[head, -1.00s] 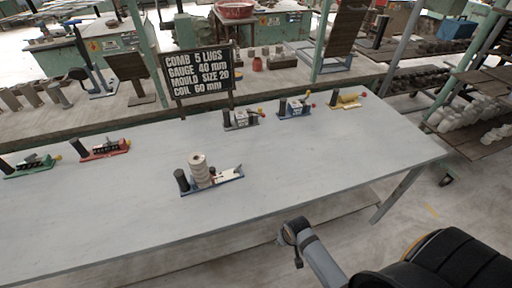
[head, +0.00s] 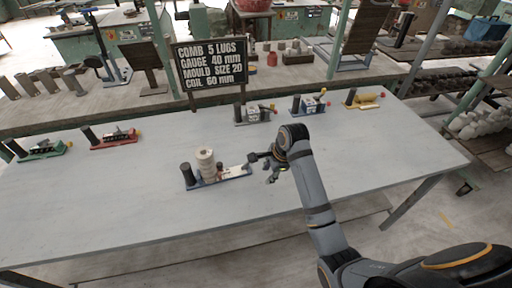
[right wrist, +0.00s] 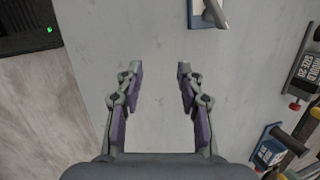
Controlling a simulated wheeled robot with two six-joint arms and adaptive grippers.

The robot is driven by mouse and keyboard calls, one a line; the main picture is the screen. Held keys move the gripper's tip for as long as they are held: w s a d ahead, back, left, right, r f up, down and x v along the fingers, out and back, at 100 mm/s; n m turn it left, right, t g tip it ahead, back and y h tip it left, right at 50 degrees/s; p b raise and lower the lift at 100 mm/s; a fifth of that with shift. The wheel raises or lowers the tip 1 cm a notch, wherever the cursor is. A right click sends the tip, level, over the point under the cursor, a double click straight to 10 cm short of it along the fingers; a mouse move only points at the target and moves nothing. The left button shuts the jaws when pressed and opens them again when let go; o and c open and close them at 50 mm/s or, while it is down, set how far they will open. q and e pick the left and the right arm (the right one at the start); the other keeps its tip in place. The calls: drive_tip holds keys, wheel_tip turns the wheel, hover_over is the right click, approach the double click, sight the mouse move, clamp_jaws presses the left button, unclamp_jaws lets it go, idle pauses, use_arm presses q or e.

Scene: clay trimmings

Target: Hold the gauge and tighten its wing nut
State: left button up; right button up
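A gauge with a blue base (head: 236,173) lies at the front middle of the table, with a black cylinder (head: 187,174) at its left end and a pale ribbed stack (head: 206,163) standing on it. Its end shows at the top of the right wrist view (right wrist: 208,14). I cannot make out a wing nut on it. My right gripper (head: 262,168) is just right of this gauge, above the table. In the right wrist view my gripper (right wrist: 157,70) is open, with only bare table between its fingers. My left gripper is not in view.
Similar devices stand along the back: green (head: 42,151), red (head: 112,139), grey (head: 256,114), blue (head: 310,103) and yellow (head: 364,100). A black sign (head: 212,65) stands behind them, reading gauge 40 mm. The table (head: 130,215) is clear in front and at right.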

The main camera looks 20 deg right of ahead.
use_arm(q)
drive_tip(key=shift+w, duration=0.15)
use_arm(e)
drive_tip(key=w+a+r+m+y, duration=0.1)
drive_tip(key=w+a+r+m, duration=0.1)
drive_tip(key=w+r+m, duration=0.4)
drive_tip(key=shift+w+a+r+m, duration=0.25)
drive_tip(key=shift+a+m, duration=0.15)
drive_tip(key=shift+m, duration=0.2)
